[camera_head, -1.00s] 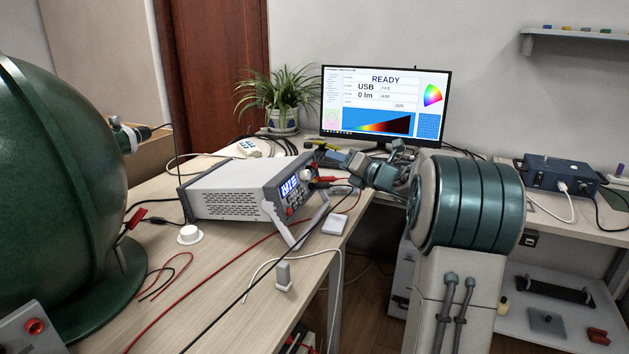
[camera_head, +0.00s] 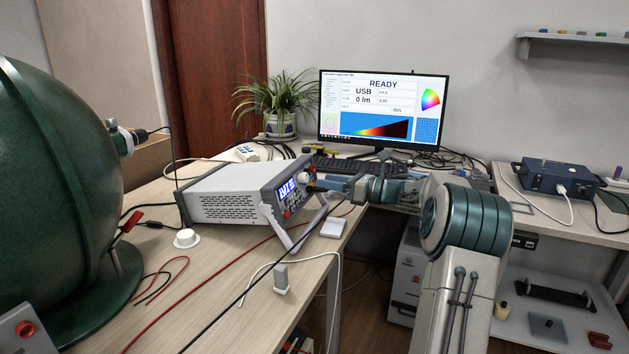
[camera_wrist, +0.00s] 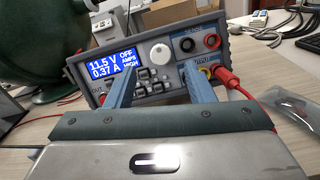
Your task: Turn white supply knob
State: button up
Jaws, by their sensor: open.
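The grey power supply (camera_head: 230,193) stands on the wooden table, its front panel facing my arm. In the wrist view its blue display (camera_wrist: 112,62) reads 11.5 V and 0.37 A, with OFF beside it. The white knob (camera_wrist: 160,53) is right of the display, and shows small in the head view (camera_head: 303,177). My gripper (camera_wrist: 158,64) is open, its two blue fingers pointing at the panel. The knob appears between the fingertips in the picture, with no contact visible. The fingers hide parts of the panel.
Red and black sockets (camera_wrist: 213,42) are right of the knob, and a red plug (camera_wrist: 226,76) with its cable sits below them. The monitor (camera_head: 383,108) and keyboard (camera_head: 345,164) are behind. A large green sphere (camera_head: 50,200) stands at left.

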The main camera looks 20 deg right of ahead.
aim_at(307, 177)
jog(key=x, duration=0.5)
jog(key=shift+d, duration=0.1)
jog(key=c, duration=1)
jog(key=shift+m, duration=0.5)
